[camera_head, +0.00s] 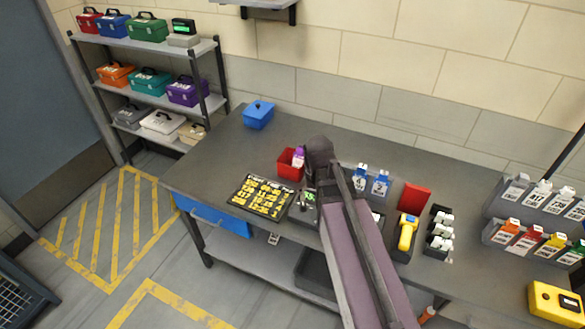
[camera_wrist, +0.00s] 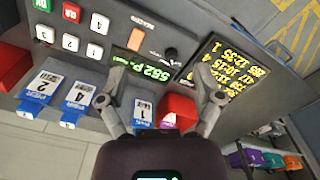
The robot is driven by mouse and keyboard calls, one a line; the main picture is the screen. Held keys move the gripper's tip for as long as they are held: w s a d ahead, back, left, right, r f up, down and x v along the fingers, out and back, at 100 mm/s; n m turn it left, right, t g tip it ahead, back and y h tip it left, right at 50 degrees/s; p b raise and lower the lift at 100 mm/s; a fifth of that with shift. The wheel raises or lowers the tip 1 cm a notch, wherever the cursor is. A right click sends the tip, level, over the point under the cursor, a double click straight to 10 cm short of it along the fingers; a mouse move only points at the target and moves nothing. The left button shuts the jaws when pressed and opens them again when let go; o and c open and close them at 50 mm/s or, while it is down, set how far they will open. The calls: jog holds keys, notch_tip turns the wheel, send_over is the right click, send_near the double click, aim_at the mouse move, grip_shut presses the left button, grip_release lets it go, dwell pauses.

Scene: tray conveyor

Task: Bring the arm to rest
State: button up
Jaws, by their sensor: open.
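My gripper (camera_wrist: 160,88) is open and empty in the wrist view, its two grey fingers spread apart above the bench. A panel with a green display (camera_wrist: 133,66) and several keys lies beyond the fingertips. A black board with yellow lettering (camera_wrist: 222,70) is by the right finger. A blue-and-white carton (camera_wrist: 143,108) and a red bin (camera_wrist: 178,108) show between the fingers. In the head view my arm reaches across the grey workbench (camera_head: 220,160); the fingers cannot be made out there.
Blue-and-white cartons (camera_head: 361,177), a yellow handheld device (camera_head: 406,235) and a red bin (camera_head: 288,166) with a purple-capped bottle stand close around my arm. A blue box (camera_head: 258,114) is at the back left. A shelf (camera_head: 150,80) holds coloured cases. The bench's left end is mostly bare.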

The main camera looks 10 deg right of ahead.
jog(key=shift+n, duration=0.4)
jog(key=s, duration=0.5)
dwell(1.8)
